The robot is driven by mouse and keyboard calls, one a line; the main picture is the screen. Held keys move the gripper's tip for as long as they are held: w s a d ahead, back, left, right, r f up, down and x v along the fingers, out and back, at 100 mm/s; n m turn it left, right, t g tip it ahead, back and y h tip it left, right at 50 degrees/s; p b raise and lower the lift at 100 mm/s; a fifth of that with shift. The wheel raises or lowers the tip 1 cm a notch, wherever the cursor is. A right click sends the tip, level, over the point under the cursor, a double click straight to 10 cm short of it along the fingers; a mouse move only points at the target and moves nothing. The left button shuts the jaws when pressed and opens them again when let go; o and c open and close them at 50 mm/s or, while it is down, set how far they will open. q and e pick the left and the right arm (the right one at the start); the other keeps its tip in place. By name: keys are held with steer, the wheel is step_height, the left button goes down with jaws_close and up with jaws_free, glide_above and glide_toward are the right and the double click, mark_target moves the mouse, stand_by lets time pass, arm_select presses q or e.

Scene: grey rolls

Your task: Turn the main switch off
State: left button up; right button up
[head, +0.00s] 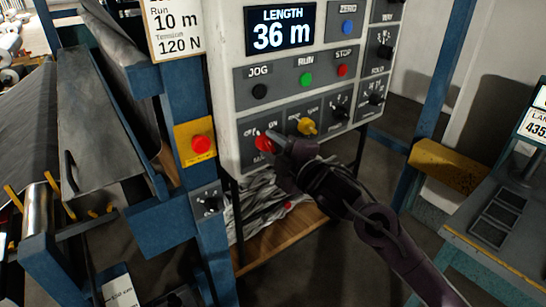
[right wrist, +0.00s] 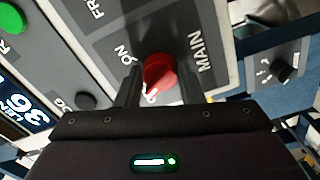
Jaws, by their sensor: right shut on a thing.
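The main switch is a red rotary knob (head: 264,143) at the lower left of the pale control panel (head: 228,100). It also shows in the right wrist view as the red knob (right wrist: 160,72), between the ON and MAIN labels. My right gripper (head: 282,143) is at the panel, shut on this knob, with one dark finger on each side (right wrist: 153,85). A white mark shows on the knob's lower left in the wrist view. The gripper covers part of the knob and its labels, so I cannot tell its setting. My left gripper is not in view.
A yellow knob (head: 308,127) and a black knob (head: 339,113) sit right of the switch. Above are a black jog button (head: 260,91), green run button (head: 306,79) and red stop button (head: 342,70). A red button on a yellow plate (head: 201,144) is left on a blue post.

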steer(key=shift+n+b, duration=1.55)
steer(key=shift+n, duration=0.35)
steer(key=o, duration=1)
steer(key=shift+s+d, duration=0.15)
steer(key=shift+s, duration=0.05)
steer(key=b+v, duration=0.2)
steer(key=v, duration=0.5)
steer(key=shift+s+d, duration=0.1)
steer(key=shift+s, duration=0.05)
